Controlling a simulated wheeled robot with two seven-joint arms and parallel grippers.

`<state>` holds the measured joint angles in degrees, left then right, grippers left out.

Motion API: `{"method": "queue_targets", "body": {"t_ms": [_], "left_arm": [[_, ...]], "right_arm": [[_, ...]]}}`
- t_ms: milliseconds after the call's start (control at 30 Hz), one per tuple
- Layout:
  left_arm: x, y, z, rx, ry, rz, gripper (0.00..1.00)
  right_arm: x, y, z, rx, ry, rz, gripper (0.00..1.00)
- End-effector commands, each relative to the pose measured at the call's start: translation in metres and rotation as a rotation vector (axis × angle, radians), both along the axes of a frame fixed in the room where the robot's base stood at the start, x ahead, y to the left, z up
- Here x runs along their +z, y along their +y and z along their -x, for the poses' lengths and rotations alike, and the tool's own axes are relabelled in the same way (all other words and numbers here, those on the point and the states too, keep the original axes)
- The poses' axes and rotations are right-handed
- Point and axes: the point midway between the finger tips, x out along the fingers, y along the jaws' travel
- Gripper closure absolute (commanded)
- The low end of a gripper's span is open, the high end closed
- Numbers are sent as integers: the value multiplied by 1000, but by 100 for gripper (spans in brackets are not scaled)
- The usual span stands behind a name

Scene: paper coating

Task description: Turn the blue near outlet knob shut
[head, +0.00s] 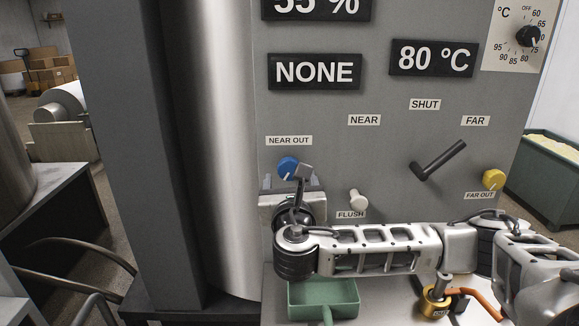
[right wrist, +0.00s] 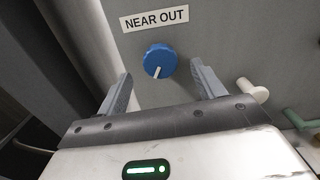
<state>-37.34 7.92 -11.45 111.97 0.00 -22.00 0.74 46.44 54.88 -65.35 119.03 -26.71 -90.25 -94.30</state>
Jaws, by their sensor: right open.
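The blue near outlet knob (head: 288,167) sits on the grey panel under the NEAR OUT label (head: 289,141). In the right wrist view the blue knob (right wrist: 160,61) carries a white pointer mark slanting down and slightly left. My right gripper (head: 290,182) is in front of the panel just below the knob. In the right wrist view my right gripper (right wrist: 163,88) is open, with one finger on each side below the knob. The fingers appear apart from the knob. My left gripper is in neither view.
A white FLUSH knob (head: 357,200) is right of the blue knob. A black lever (head: 438,160) and a yellow FAR OUT knob (head: 493,180) are farther right. A green scoop-like tray (head: 345,298) lies below my right arm. A large steel cylinder (head: 224,130) stands left of the panel.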

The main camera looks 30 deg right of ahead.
Motion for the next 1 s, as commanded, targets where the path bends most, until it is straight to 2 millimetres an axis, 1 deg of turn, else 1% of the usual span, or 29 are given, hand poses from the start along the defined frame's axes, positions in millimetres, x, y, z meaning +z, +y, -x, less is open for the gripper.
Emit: {"method": "queue_targets", "body": {"t_ms": [33,100,200,300,433,667,700,767,800,833,867,1000], "left_arm": [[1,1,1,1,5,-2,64],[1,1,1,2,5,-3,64],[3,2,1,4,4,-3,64],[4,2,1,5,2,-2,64],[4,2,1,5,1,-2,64],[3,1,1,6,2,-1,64],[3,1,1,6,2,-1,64],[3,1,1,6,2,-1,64],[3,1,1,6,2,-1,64],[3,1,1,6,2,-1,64],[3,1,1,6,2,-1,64],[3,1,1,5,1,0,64]], "right_arm": [[2,-6,-9,-3,0,2,32],[1,-12,-19,-4,0,1,32],[1,-19,-31,-2,0,1,32],[0,-24,-39,-1,0,0,32],[0,-27,-44,0,1,-1,32],[0,-27,-44,1,0,-1,32],[0,-27,-44,1,1,-1,35],[0,-27,-44,1,1,-1,51],[0,-27,-44,1,1,-1,62],[0,-27,-44,1,1,-1,71],[0,-27,-44,1,1,-1,77],[-1,-27,-44,0,0,-1,77]]}}
